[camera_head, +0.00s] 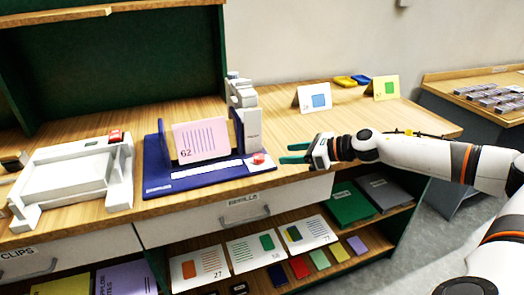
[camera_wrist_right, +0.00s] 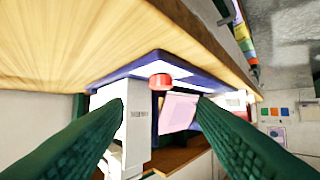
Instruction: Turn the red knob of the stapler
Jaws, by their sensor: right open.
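The stapler is a white upright unit (camera_head: 246,112) on a blue base (camera_head: 200,184), in the middle of the head view. Its red knob (camera_head: 258,158) sits on a white patch at the base's front right corner. The knob also shows in the right wrist view (camera_wrist_right: 161,81), ahead of and between the fingers. A pink card (camera_head: 201,139) marked 62 stands upright on the base. My right gripper (camera_head: 285,153) is open, with green fingers pointing left toward the knob; I see nothing between them. It is to the right of the knob and apart from it. My left gripper is not in view.
A white device with a red button (camera_head: 116,136) stands at the left. Folded cards (camera_head: 313,98) stand at the back right. A drawer (camera_head: 240,212) and a shelf of cards and booklets lie below the tabletop. The tabletop right of the base is mostly clear.

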